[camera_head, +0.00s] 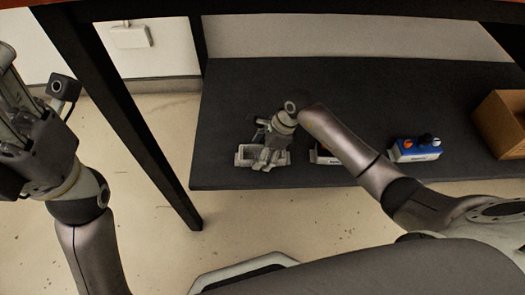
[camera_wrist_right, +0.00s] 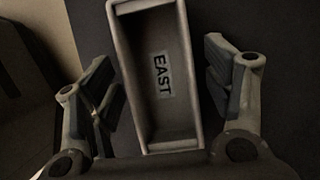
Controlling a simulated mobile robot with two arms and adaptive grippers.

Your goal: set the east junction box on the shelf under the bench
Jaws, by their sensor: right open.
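The east junction box (camera_wrist_right: 185,58) is a grey open-topped box with an "EAST" label inside. In the head view the grey box (camera_head: 242,155) sits on the dark shelf (camera_head: 235,100) under the bench, near its front edge. My right gripper (camera_head: 268,160) is over the box, partly hiding it. In the right wrist view its two fingers (camera_wrist_right: 160,90) stand open on either side of the box, with narrow dark gaps and no clear grip. My left gripper (camera_head: 12,125) is raised at the left edge, away from the shelf; its fingertips are partly cut off.
A blue-and-white box with knobs (camera_head: 415,150) stands on the shelf to the right. A cardboard box (camera_head: 501,124) is at the right end. A black bench leg (camera_head: 140,130) stands left of the shelf.

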